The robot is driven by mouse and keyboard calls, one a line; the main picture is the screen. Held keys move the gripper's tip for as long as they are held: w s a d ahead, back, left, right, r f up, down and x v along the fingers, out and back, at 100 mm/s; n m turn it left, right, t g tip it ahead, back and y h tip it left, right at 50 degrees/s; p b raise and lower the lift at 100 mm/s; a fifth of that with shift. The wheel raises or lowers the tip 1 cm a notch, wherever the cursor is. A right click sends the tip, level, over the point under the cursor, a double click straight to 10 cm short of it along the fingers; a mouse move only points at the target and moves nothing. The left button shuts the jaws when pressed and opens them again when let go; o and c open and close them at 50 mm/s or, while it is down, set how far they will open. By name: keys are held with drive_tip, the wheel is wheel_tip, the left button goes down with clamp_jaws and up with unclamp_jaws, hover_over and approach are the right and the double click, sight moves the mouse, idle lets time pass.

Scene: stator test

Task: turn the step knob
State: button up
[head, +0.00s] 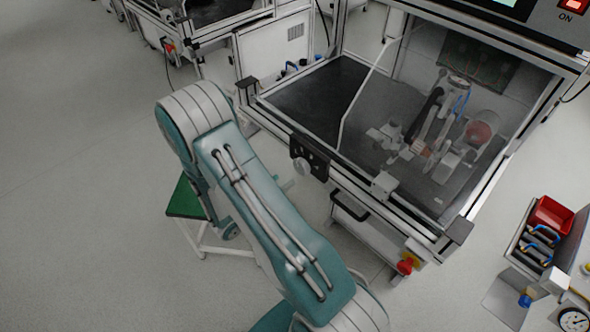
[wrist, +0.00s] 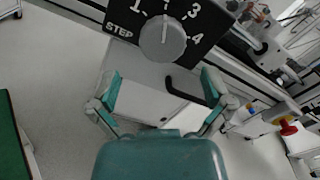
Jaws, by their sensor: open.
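The step knob (wrist: 162,38) is a round grey dial with a white pointer line on a black panel (wrist: 205,12) marked STEP and numbers. In the wrist view it is at the top centre, and the line points up, close to straight. In the head view the knob (head: 302,166) sits on the front edge of the machine, just beyond my arm. My gripper (wrist: 160,92) is open in the wrist view, with its two teal fingers apart and nothing between them. The knob appears beyond the fingertips, centred between them. Contact with it is not visible.
The machine's frame holds a clear guard (head: 375,85) over a work area with a small mechanism. A black handle (head: 348,205) is below the panel, and a red button (head: 405,265) is at the front corner. A green-topped stool (head: 186,198) stands left of my arm.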

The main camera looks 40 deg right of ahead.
drive_tip(key=shift+s+a, duration=0.15)
drive_tip(key=shift+a, duration=2.65)
